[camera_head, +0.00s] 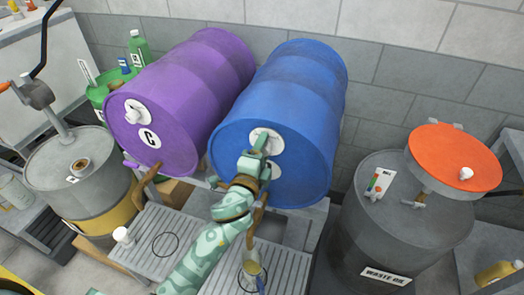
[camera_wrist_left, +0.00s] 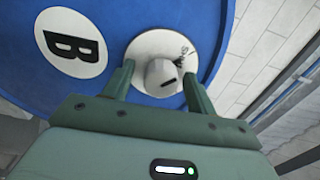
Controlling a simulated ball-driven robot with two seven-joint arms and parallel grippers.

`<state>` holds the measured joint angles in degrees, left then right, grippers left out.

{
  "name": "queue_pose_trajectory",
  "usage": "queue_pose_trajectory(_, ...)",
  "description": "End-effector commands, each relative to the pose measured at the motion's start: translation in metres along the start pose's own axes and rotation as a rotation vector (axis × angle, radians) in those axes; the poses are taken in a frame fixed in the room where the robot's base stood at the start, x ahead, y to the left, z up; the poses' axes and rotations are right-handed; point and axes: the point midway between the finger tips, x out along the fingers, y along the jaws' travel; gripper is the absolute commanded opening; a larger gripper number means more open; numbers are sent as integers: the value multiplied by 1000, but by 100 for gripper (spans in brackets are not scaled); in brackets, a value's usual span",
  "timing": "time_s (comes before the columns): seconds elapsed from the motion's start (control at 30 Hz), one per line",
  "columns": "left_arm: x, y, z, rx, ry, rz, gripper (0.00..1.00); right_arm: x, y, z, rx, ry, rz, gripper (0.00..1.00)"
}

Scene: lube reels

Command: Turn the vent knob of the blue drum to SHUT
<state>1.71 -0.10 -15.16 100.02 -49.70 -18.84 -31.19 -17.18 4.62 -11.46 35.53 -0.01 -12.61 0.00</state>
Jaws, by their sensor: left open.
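The blue drum (camera_head: 296,110) lies on its side on a rack, its round end facing me. In the left wrist view the drum's blue face (camera_wrist_left: 110,18) carries a white oval label (camera_wrist_left: 71,43) with a black letter B. Beside the label is a white disc (camera_wrist_left: 150,48) with the grey vent knob (camera_wrist_left: 161,77) and small dark marks, too small to read. My left gripper (camera_head: 259,150) is at the drum's face, partly covering the disc in the head view. Its two green fingers (camera_wrist_left: 158,85) are open, one on each side of the knob; I cannot tell if they touch it.
A purple drum (camera_head: 183,95) lies left of the blue one. A grey waste oil drum (camera_head: 400,225) with an orange reel or lid (camera_head: 455,152) stands at right. A grey drum (camera_head: 75,175) with a pump stands at left. A slatted tray (camera_head: 165,240) lies below.

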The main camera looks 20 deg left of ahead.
Motion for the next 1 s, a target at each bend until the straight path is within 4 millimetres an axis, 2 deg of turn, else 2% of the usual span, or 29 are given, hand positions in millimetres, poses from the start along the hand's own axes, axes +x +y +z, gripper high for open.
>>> queue_pose_trajectory(0.17,-8,0,0,1,0,0,57,0,0,0,0,0,0,45)
queue_pose_trajectory(0.27,-25,0,0,0,0,1,57,-1,0,0,0,1,0,45)
queue_pose_trajectory(0.5,-90,2,0,-2,-1,4,57,4,-1,1,0,-1,-1,45)
queue_pose_trajectory(0.7,-137,4,0,-2,-2,4,57,13,-2,3,0,-5,-2,45)
queue_pose_trajectory(0.83,-155,3,0,-2,-1,3,57,17,-2,4,0,-7,-3,45)
queue_pose_trajectory(1.0,-163,1,0,-1,0,0,57,19,-2,4,1,-7,-3,45)
